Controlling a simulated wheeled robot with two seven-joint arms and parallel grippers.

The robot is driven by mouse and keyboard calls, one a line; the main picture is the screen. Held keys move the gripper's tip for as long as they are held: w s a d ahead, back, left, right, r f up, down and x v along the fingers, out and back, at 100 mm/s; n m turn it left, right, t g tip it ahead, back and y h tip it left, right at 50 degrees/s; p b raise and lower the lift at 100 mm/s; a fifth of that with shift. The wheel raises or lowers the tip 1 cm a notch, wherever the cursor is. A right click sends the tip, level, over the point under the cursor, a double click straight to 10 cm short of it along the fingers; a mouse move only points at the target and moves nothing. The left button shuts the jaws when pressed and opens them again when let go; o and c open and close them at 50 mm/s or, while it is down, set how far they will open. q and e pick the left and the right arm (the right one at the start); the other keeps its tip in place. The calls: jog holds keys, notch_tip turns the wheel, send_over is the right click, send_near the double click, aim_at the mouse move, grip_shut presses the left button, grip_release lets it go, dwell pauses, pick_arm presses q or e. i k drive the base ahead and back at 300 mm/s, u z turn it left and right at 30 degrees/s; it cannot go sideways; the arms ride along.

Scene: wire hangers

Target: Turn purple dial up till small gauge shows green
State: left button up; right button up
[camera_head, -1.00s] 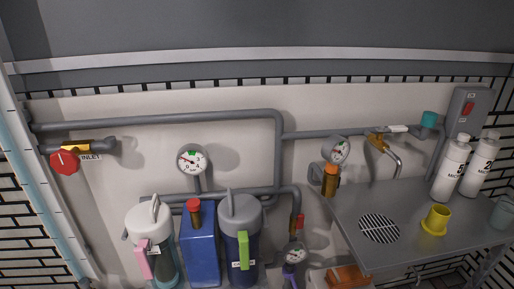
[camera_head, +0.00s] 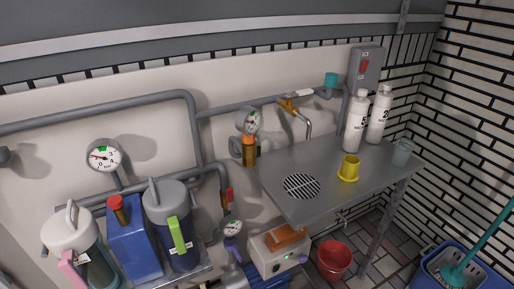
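The small gauge (camera_head: 232,228) has a round white face with a dark rim. Its needle and coloured zones are too small to read. The pipe with a red handle (camera_head: 229,195) comes down just above it. Neither of my grippers is in view.
A larger gauge (camera_head: 104,155) hangs at left, and another gauge (camera_head: 250,122) is above an orange-brown cylinder (camera_head: 249,152). Filter housings (camera_head: 170,222) stand left of the dial. A grey counter (camera_head: 325,205) juts out at right. A white box (camera_head: 272,262) and red bucket (camera_head: 334,258) are below.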

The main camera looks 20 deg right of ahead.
aim_at(303, 259)
jog(key=z, duration=1.1)
